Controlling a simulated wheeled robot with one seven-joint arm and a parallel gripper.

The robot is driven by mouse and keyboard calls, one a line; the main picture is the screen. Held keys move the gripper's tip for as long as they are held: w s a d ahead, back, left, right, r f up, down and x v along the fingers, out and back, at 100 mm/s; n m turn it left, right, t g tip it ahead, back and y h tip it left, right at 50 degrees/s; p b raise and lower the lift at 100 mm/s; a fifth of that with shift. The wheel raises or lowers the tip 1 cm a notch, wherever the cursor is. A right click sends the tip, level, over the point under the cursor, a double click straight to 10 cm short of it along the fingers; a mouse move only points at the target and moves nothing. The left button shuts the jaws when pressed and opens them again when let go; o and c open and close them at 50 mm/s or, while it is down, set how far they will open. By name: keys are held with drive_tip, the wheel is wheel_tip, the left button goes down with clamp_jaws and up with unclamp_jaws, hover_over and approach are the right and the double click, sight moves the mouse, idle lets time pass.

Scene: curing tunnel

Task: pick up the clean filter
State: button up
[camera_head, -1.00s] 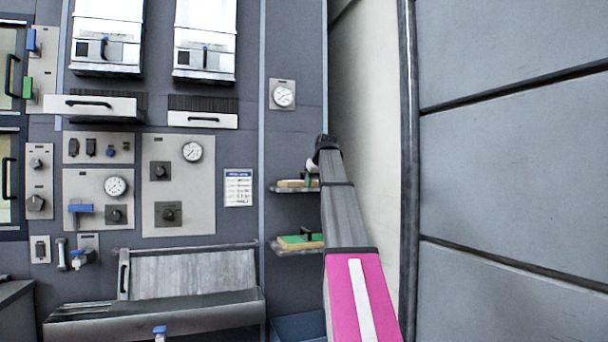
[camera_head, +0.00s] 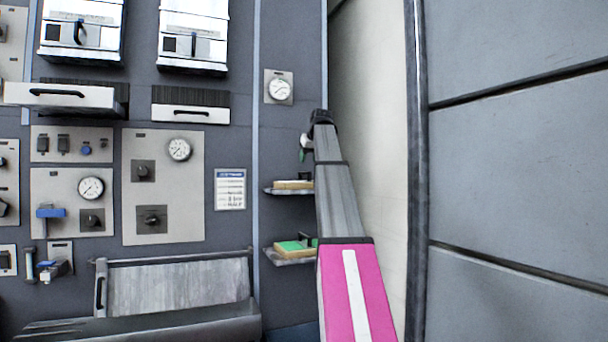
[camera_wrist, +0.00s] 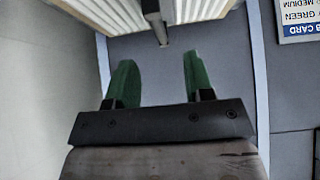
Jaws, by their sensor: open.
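In the head view, a pale block with a tan side (camera_head: 293,184) lies on the upper small shelf. In the wrist view, a white pleated panel (camera_wrist: 108,14) with a dark bar-like handle (camera_wrist: 153,12) shows at the top edge, probably that same block; it looks like the clean filter. My gripper (camera_wrist: 159,62) is open and empty, its two green fingers spread toward the handle, the handle's end lying between them in the picture. In the head view my gripper (camera_head: 303,155) is small, above the upper shelf; my arm hides part of the area.
A green-topped block (camera_head: 292,247) with a black handle lies on the lower shelf (camera_head: 290,260). The upper shelf (camera_head: 285,191) is narrow. A pale side wall (camera_head: 375,150) stands close right of my arm.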

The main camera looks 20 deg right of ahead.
drive_tip(key=shift+x, duration=3.5)
clamp_jaws()
drive_tip(key=shift+r, duration=2.55)
drive_tip(key=shift+r, duration=1.25)
